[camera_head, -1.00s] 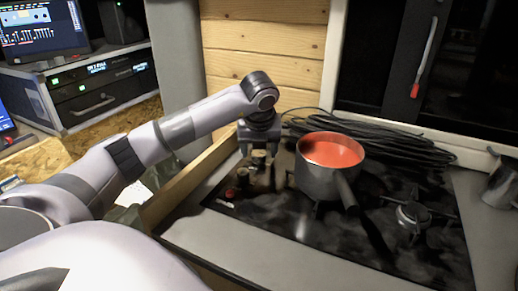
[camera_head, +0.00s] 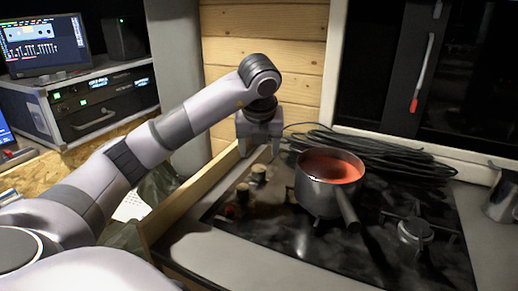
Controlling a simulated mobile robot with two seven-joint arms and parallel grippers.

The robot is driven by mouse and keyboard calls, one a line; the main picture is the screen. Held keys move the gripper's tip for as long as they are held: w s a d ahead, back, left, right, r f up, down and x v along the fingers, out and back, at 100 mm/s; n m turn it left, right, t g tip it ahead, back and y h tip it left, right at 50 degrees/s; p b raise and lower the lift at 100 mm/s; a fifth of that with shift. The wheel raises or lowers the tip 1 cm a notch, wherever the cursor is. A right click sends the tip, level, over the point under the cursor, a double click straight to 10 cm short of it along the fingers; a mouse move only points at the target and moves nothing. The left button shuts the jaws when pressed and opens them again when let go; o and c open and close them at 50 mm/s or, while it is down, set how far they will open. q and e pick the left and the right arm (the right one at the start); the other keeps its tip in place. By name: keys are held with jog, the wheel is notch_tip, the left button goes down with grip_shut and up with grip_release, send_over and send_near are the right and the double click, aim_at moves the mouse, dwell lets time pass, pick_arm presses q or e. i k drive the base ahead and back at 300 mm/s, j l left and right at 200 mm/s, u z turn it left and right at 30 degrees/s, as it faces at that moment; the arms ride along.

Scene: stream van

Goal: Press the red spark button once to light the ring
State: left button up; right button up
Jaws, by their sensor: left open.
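The small red spark button (camera_head: 229,211) sits at the front left corner of the black hob (camera_head: 285,240), beside a row of knobs (camera_head: 243,192). My left gripper (camera_head: 259,150) is open and empty, pointing down. It is raised above and behind the button and knobs, apart from them. A grey saucepan (camera_head: 318,197) with red contents stands on the hob over a ring, its handle toward the front right. The ring under the pan is mostly hidden, and I see no flame. My right gripper is out of view.
Coiled black cable (camera_head: 380,160) lies behind the pan. A bare burner (camera_head: 415,230) is at the right, and a metal mug (camera_head: 502,197) stands at the far right. A wooden edge board (camera_head: 190,205) runs along the hob's left side.

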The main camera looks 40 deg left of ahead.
aim_at(229, 209)
jog(key=k, duration=1)
